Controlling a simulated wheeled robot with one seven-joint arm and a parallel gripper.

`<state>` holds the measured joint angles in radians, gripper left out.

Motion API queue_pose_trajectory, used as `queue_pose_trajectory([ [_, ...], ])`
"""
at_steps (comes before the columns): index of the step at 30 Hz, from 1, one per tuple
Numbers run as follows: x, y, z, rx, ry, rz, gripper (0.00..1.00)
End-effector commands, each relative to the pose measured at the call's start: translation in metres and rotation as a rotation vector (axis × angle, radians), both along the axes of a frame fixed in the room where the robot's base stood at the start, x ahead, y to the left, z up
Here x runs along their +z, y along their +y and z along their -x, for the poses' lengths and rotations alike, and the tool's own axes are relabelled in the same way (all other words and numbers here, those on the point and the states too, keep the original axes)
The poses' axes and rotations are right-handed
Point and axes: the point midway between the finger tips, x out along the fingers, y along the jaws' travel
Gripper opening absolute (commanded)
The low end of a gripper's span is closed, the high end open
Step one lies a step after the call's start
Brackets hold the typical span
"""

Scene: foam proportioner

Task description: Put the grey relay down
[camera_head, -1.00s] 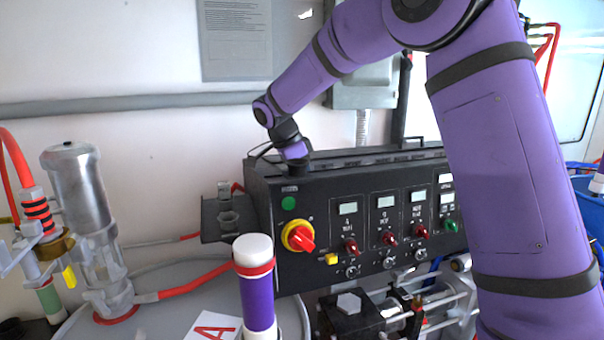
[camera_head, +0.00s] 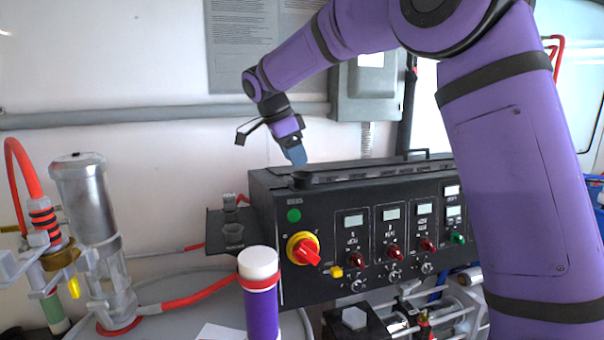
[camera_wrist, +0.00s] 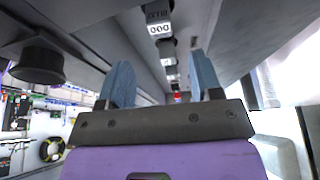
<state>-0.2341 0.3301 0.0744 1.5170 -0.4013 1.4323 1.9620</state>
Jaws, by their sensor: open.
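My gripper (camera_head: 297,160) is above the left end of the black control cabinet (camera_head: 262,215), its blue fingers pointing down. In the wrist view my gripper (camera_wrist: 160,80) has its two blue fingers apart, with nothing between them. A dark round piece (camera_head: 302,180) sits on the cabinet's top just below the fingertips, apart from them. A dark flanged cylinder (camera_wrist: 38,62) shows at the left of the wrist view, outside the fingers. I cannot tell whether either is the grey relay or its socket.
A dark side shelf (camera_head: 215,226) at the cabinet's left carries two small pieces. The rotary switch (camera_head: 303,249) is on the front panel. A purple cylinder with a white cap (camera_head: 259,290) stands in front. A metal pump (camera_head: 88,205) with red hoses stands left.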

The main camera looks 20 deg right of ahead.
Motion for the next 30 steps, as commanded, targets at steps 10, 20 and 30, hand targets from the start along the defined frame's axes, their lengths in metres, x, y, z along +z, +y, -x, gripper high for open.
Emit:
queue_pose_trajectory([
  [10, 0.03, 0.013, 0.0, 0.0, -0.001, -0.001, 0.59],
  [20, 0.042, -0.001, 0.023, 0.092, 0.014, -0.028, 0.59],
  [30, 0.064, -0.047, 0.12, 0.503, 0.047, -0.117, 0.59],
])
